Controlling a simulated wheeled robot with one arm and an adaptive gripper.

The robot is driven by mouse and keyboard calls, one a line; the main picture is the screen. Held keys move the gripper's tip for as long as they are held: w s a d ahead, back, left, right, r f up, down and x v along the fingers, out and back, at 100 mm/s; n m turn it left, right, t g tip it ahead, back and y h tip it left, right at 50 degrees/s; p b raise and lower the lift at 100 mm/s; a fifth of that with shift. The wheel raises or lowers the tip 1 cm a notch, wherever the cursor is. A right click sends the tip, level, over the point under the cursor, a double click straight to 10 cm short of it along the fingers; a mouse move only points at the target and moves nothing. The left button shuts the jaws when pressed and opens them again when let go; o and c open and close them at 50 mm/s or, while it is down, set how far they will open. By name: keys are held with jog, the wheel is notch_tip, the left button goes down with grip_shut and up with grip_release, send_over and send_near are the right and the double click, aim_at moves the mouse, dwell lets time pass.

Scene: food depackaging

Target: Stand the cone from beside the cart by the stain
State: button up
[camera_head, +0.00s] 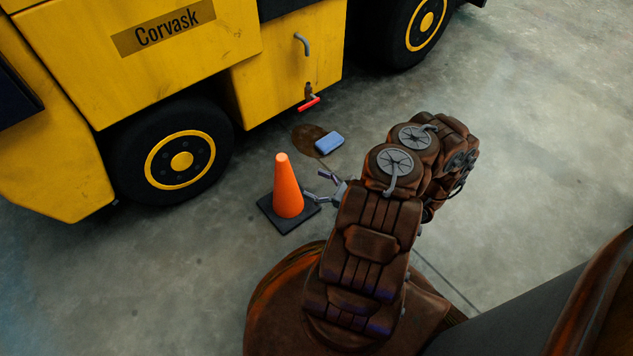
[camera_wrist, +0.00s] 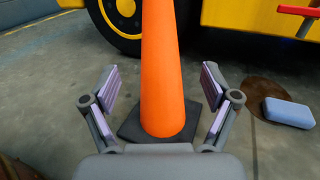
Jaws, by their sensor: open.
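The orange cone (camera_head: 287,187) stands upright on its black square base in the head view, on the floor beside the yellow cart (camera_head: 285,75). In the wrist view the cone (camera_wrist: 162,75) rises between the fingers of my gripper (camera_wrist: 160,88). The gripper is open, with a gap between each finger pad and the cone. In the head view my gripper (camera_head: 325,188) is just right of the cone, partly hidden by my arm. A dark brown stain (camera_head: 306,137) lies on the floor beneath the cart's side; it also shows in the wrist view (camera_wrist: 258,88).
A blue block-shaped sponge or cloth (camera_head: 329,143) lies at the stain's right edge. A red-handled valve or tap (camera_head: 309,103) sticks out from the cart above the stain. The cart's black wheel (camera_head: 180,155) is left of the cone. Open concrete floor lies to the right.

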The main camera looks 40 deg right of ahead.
jog(key=w+a+r+n+g+y, duration=0.2)
jog(key=a+r+n+g+y, duration=0.3)
jog(key=a+r+n, duration=0.35)
jog(key=w+a+r+n+g+y, duration=0.3)
jog(key=a+r+n+g+y, duration=0.3)
jog(key=a+r, duration=0.5)
jog(key=s+a+r+n+g+h, duration=0.7)
jog(key=s+a+r+n+g, duration=0.4)
jog(key=s, duration=0.3)
jog(key=s+d+r+n+h, duration=0.2)
jog(key=s+n+h, duration=0.1)
jog(key=s+h, duration=0.1)
jog(key=s+d+r+n+t+h, duration=0.1)
jog(key=s+d+r+n+h, duration=0.1)
jog(key=s+d+n+h, duration=0.1)
jog(key=shift+s+d+n+t+h, duration=0.35)
jog(key=shift+s+n+h, duration=0.2)
jog(key=shift+s+h, duration=1)
jog(key=shift+s+r+y, duration=0.1)
jog(key=shift+s+y, duration=0.1)
jog(key=shift+y, duration=0.05)
